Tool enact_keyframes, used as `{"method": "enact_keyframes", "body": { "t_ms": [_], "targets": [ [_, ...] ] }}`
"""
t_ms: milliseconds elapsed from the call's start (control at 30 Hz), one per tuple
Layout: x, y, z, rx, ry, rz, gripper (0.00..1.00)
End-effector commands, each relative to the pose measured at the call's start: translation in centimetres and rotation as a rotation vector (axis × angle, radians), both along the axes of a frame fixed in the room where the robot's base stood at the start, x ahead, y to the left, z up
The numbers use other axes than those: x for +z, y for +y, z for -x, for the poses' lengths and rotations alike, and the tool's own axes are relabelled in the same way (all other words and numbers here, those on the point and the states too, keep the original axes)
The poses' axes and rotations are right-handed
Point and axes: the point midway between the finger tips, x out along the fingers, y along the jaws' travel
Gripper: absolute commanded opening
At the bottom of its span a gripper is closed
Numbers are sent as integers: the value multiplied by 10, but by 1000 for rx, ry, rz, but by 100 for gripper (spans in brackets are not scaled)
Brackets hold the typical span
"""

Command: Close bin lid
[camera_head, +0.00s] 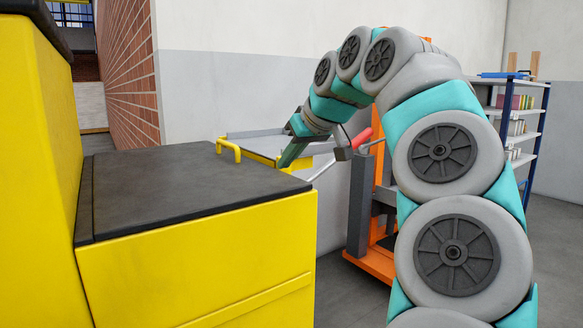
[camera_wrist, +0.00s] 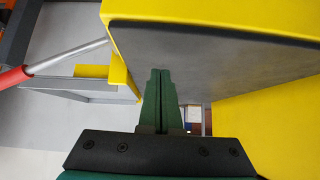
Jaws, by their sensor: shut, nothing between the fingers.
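The yellow bin (camera_head: 200,270) stands at the left in the head view. In the wrist view the fingers (camera_wrist: 160,73) are pressed together in front of a dark grey panel (camera_wrist: 220,65) bordered by yellow. I cannot tell whether the fingertips touch it.
A taller yellow block (camera_head: 35,150) rises at the left. Behind my gripper is an orange lift (camera_head: 372,262) with a red grip (camera_head: 362,138), also in the wrist view (camera_wrist: 12,77). A yellow-edged grey container (camera_head: 250,142) stands behind. Shelves (camera_head: 520,130) are at the right.

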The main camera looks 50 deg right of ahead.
Motion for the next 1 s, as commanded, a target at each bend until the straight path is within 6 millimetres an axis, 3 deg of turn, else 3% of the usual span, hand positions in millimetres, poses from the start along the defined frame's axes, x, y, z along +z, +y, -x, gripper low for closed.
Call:
{"method": "enact_keyframes", "body": {
  "t_ms": [200,400,700,1000],
  "targets": [
    [38,8,35,-5,-10,4,0],
    [60,14,54,-4,-11,4,0],
    [71,18,66,-3,-12,6,0],
    [69,24,61,10,-2,9,0]
  ]
}}
